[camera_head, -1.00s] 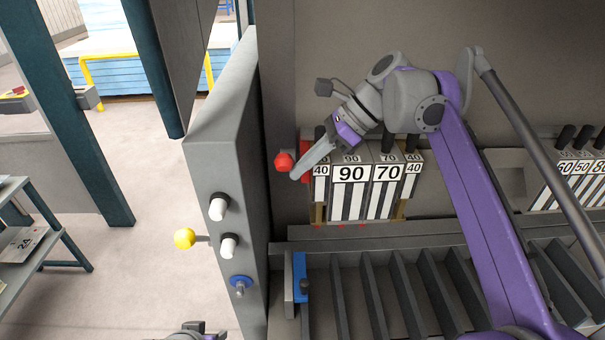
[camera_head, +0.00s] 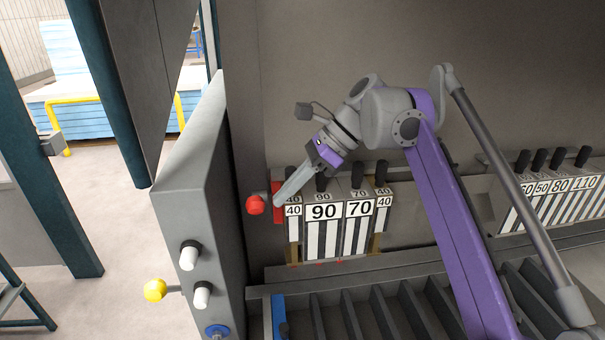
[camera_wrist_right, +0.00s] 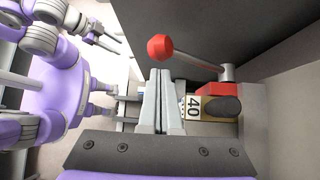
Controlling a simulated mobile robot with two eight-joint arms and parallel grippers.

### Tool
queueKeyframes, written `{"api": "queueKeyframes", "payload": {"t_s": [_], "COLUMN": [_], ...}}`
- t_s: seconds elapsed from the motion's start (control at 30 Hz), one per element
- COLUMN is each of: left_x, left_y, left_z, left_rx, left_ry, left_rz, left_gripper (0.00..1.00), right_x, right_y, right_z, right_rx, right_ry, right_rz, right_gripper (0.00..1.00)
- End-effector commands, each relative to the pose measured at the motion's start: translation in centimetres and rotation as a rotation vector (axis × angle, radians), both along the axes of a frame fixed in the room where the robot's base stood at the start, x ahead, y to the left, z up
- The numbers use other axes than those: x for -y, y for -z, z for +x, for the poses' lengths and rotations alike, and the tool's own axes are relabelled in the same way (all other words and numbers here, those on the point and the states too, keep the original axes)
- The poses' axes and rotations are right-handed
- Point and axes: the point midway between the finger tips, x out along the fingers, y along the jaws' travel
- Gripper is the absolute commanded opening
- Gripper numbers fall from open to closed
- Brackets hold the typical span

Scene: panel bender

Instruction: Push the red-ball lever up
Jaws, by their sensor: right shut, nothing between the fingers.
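The red-ball lever shows its red ball (camera_head: 255,204) at the left of the machine's back wall, next to a red mount (camera_head: 277,200). In the right wrist view the ball (camera_wrist_right: 160,47) sits on a grey rod (camera_wrist_right: 198,62) that runs to an upright post by the red mount. My right gripper (camera_head: 279,201) is shut and empty, its tips just right of the ball in the head view. In the wrist view its tips (camera_wrist_right: 166,72) end just below the ball; I cannot tell whether they touch. My left gripper is not in the head view; parts of my body show in the wrist view.
Numbered tool blocks (camera_head: 324,212) with black handles stand right beside the lever. A grey panel (camera_head: 190,170) with white knobs and a yellow ball (camera_head: 155,290) stands at the left. Dark slots (camera_head: 370,310) lie below. Open floor lies further left.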

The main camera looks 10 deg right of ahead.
Motion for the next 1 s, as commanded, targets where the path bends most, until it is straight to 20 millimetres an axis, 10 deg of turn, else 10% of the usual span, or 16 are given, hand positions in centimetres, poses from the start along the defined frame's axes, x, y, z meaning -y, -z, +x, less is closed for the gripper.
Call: {"api": "queueKeyframes", "payload": {"t_s": [0.4, 1.0], "left_x": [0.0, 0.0], "left_y": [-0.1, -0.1], "left_z": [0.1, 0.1], "left_rx": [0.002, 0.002], "left_ry": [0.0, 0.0], "left_rz": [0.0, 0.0], "left_gripper": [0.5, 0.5], "right_x": [4.6, 5.1], "right_y": [-4.9, -5.3], "right_z": [0.4, 0.3], "right_rx": [0.001, 0.01], "right_ry": [0.001, -0.006], "right_rz": [0.0, -0.006], "right_gripper": [0.0, 0.0]}}
